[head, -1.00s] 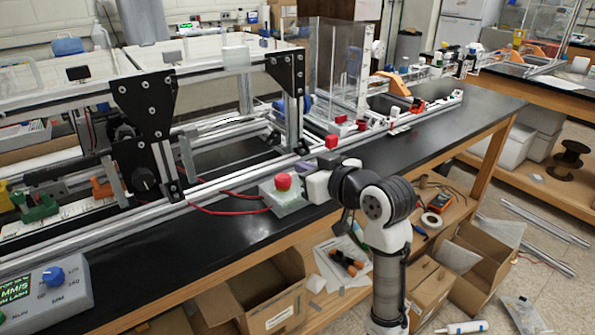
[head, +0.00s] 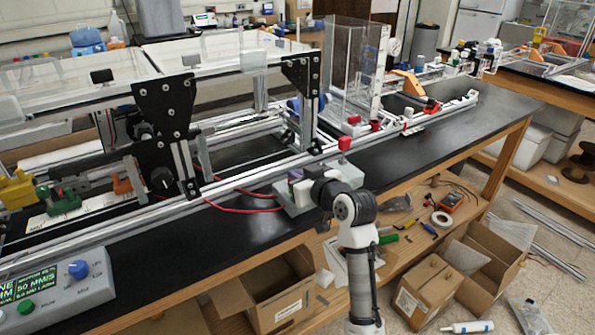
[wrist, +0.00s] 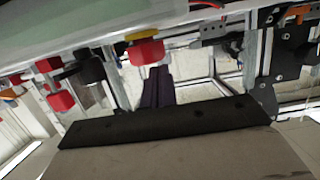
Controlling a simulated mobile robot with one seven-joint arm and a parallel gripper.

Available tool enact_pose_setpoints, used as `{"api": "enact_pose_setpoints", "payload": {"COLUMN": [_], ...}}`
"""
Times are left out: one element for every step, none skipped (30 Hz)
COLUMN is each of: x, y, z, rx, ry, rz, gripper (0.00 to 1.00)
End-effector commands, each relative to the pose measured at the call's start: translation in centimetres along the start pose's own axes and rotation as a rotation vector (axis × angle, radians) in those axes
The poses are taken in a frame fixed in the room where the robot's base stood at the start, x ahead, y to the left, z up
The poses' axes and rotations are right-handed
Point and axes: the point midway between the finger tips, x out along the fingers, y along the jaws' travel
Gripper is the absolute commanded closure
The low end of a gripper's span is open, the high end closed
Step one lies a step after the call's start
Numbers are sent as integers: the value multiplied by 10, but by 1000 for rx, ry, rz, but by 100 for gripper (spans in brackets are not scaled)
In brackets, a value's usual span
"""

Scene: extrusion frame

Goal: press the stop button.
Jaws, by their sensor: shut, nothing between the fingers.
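The stop button (wrist: 146,52) shows in the wrist view as a red cap with a yellow collar (wrist: 142,36), on a pale box (wrist: 80,14). That view appears upside down. My gripper (wrist: 155,72) is shut and empty, its dark purple fingers at the red cap; I cannot tell whether they touch it. In the head view the pale button box (head: 286,203) sits at the bench's front edge, beside the rail. My gripper (head: 291,176) is over it there and hides the red cap.
An aluminium extrusion frame (head: 230,187) with black plates runs behind the box. A red block (head: 345,143) sits on the rail to the right. A red cable (head: 240,209) lies left of the box. A control box (head: 62,290) with a blue knob stands at lower left.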

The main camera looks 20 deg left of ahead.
Motion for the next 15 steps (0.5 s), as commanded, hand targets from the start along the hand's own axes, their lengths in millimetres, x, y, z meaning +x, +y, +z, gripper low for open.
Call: {"api": "enact_pose_setpoints", "payload": {"x": [0,0,0,0,0,0,1,1,2,3,4,5,5,6,6], "y": [0,0,0,0,0,0,0,0,0,-1,-1,-1,0,0,0], "z": [0,0,0,0,0,1,2,4,8,11,14,18,20,22,23], "rx": [0,0,0,0,0,0,1,1,1,1,1,1,1,2,2], "ry": [0,0,0,0,0,0,0,0,0,0,0,-1,-1,-2,-4], "rz": [0,0,0,0,0,0,-1,-1,-1,-2,-2,-2,-2,-2,-2], "gripper": [100,100,100,100,100,100,100,100,100,100,100,100,100,100,100]}}
